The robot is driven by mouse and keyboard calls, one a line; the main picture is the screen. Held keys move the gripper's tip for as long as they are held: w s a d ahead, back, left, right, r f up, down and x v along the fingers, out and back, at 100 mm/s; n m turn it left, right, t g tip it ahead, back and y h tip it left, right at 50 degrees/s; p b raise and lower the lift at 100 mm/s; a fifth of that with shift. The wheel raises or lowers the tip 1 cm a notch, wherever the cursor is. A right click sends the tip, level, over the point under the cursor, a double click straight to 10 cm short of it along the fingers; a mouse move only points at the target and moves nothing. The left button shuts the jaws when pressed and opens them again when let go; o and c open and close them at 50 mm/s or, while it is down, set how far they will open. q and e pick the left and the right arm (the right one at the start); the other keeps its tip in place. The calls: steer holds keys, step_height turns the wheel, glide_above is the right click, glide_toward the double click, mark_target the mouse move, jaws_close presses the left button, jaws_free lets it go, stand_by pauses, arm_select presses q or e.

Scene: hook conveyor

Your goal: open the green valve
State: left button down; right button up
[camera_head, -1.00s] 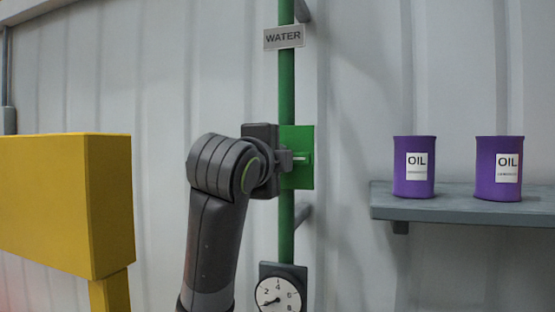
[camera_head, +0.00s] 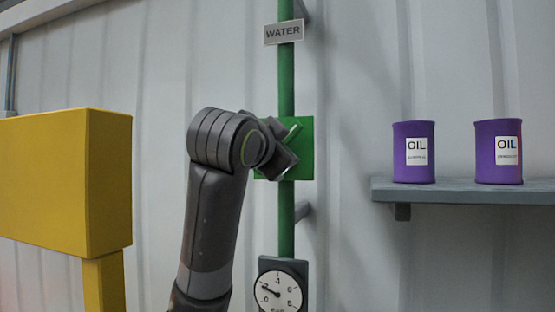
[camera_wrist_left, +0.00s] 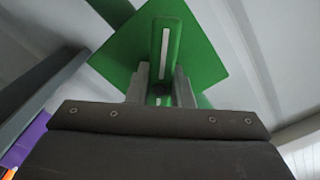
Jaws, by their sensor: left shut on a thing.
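The green valve shows in the head view as a square green plate (camera_head: 305,165) on a green vertical pipe. Its green lever handle (camera_head: 293,133) with a white stripe is tilted, with its free end up and to the right. My left gripper (camera_head: 284,155) is rolled at an angle in front of the plate and partly covers it. In the left wrist view, the two fingers (camera_wrist_left: 160,88) are closed around the lower part of the handle (camera_wrist_left: 165,45), in front of the plate (camera_wrist_left: 200,58). My right gripper is not in view.
A WATER sign (camera_head: 284,32) sits on the pipe above the valve, and a round gauge (camera_head: 280,292) below. A yellow box (camera_head: 65,185) stands at left. A grey shelf (camera_head: 465,190) at right holds two purple OIL cans (camera_head: 413,152) (camera_head: 498,151).

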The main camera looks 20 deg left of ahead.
arm_select(q)
steer(key=n+b, duration=0.2)
steer(key=n, duration=0.1)
steer(key=n+b, duration=0.1)
steer(key=n, duration=0.1)
steer(key=shift+f, duration=0.25)
steer(key=shift+r+n+b, duration=0.1)
steer(key=shift+n+b, duration=1.05)
steer(key=shift+n, duration=0.65)
steer(key=c, duration=1.3)
jaws_free()
steer(key=shift+r, duration=0.1)
steer(key=shift+s, duration=0.1)
